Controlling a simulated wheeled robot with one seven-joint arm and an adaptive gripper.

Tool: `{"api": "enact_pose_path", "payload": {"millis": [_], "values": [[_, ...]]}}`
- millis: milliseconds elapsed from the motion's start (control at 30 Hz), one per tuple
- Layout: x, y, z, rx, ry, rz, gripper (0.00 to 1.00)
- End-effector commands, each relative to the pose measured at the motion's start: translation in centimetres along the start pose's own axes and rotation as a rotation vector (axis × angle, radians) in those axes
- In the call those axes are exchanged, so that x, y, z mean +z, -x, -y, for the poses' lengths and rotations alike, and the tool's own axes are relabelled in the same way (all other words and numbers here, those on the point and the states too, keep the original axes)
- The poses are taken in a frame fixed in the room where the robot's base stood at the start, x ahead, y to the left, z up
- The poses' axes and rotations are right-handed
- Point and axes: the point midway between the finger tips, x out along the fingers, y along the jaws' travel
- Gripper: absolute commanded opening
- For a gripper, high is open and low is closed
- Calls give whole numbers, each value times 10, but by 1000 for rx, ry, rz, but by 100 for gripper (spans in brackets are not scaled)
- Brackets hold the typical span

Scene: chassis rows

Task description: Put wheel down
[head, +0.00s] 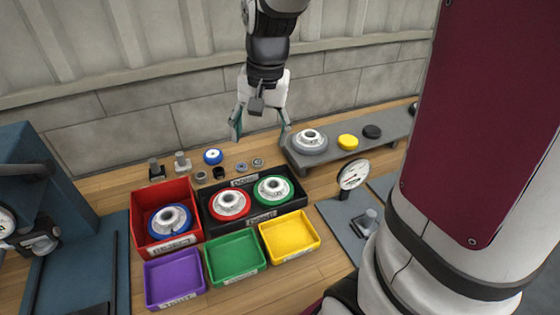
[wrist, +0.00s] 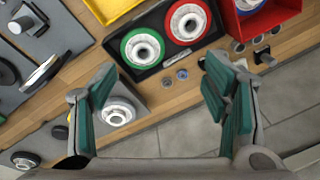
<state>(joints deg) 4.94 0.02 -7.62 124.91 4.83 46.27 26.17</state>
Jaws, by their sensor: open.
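My gripper (head: 261,136) is open and empty in the air above the back of the table, in front of the wall. In the wrist view my gripper (wrist: 160,72) has nothing between its fingers. A white wheel with a red rim (head: 230,204) and one with a green rim (head: 272,189) lie side by side in a black tray (head: 300,199). A wheel with a blue rim (head: 171,219) lies in the red bin (head: 139,226). A grey-rimmed wheel (head: 310,141) lies on the left end of a long grey plate (head: 396,130); it also shows in the wrist view (wrist: 117,110).
Purple (head: 175,278), green (head: 235,255) and yellow (head: 289,236) trays stand in front. A dial gauge (head: 353,175) stands at right. Small parts and a blue roller (head: 213,156) lie behind the bins. A yellow disc (head: 348,142) and a black disc (head: 372,131) are on the plate.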

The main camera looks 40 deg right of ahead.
Motion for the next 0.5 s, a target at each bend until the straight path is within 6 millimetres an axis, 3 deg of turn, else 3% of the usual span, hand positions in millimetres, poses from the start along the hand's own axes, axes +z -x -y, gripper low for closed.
{"api": "enact_pose_path", "payload": {"millis": [33,200,500], "values": [[15,18,0,-21,64,-22,69],[64,58,-9,-57,279,-86,69],[139,92,-39,-70,618,-213,69]]}}
